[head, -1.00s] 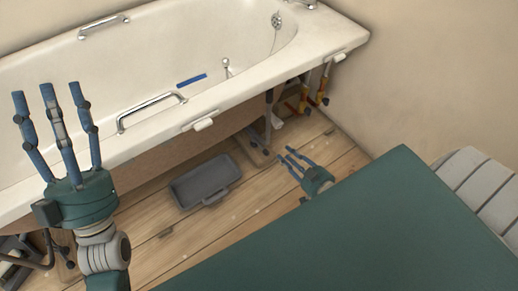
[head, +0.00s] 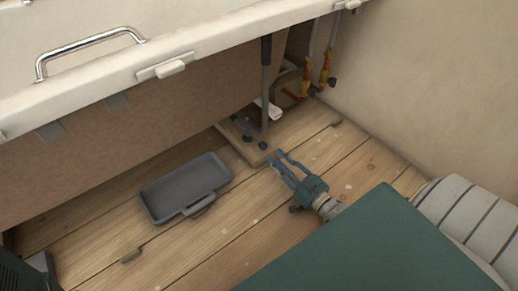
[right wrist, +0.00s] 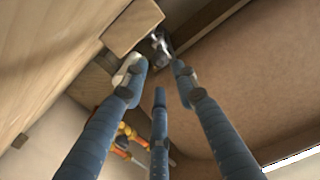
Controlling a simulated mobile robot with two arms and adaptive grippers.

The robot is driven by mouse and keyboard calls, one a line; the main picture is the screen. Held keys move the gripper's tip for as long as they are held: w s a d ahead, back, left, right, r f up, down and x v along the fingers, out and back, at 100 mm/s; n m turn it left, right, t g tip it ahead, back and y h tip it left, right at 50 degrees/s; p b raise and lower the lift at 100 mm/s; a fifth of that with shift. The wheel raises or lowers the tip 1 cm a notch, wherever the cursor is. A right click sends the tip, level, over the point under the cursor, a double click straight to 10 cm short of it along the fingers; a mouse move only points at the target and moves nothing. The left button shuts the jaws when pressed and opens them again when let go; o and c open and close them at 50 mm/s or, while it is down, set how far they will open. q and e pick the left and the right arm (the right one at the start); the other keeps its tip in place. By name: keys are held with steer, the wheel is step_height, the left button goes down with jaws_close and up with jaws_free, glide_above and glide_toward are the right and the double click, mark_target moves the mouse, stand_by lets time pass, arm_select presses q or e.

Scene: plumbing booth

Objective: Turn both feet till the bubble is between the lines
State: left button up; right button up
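In the head view a grey bath leg (head: 266,85) comes down under the bath rim (head: 120,80) at the right end. Dark foot parts (head: 262,146) sit at its bottom on a wooden board (head: 243,148). My right gripper (head: 278,163) is low over the floor, its fingers pointing at the board's near end. In the right wrist view its three fingers (right wrist: 160,75) are apart with nothing between them. A dark metal foot part (right wrist: 161,42) shows just beyond the tips, apparently apart from them. My left gripper is out of view. The blue level and its bubble are not in view now.
A grey tray (head: 187,187) lies on the plank floor. Pipes with orange and yellow fittings (head: 325,75) stand in the corner by the wall, and a white part (head: 268,108) is behind the leg. A chrome handle (head: 90,42) is on the bath. A green surface (head: 370,245) fills the lower right.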

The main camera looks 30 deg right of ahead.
mark_target(259, 141)
steer(key=w+b, duration=0.2)
steer(key=w, duration=0.1)
steer(key=w+b, duration=0.1)
steer(key=w, duration=0.2)
steer(key=w+b, duration=0.2)
steer(key=w, duration=0.1)
steer(key=shift+w+a+f+b, duration=0.15)
steer(key=shift+a+b, duration=0.15)
steer(key=shift+a, duration=0.05)
steer(key=shift+w+a+b, duration=0.1)
steer(key=shift+w+b, duration=0.2)
steer(key=shift+w, duration=0.35)
jaws_close()
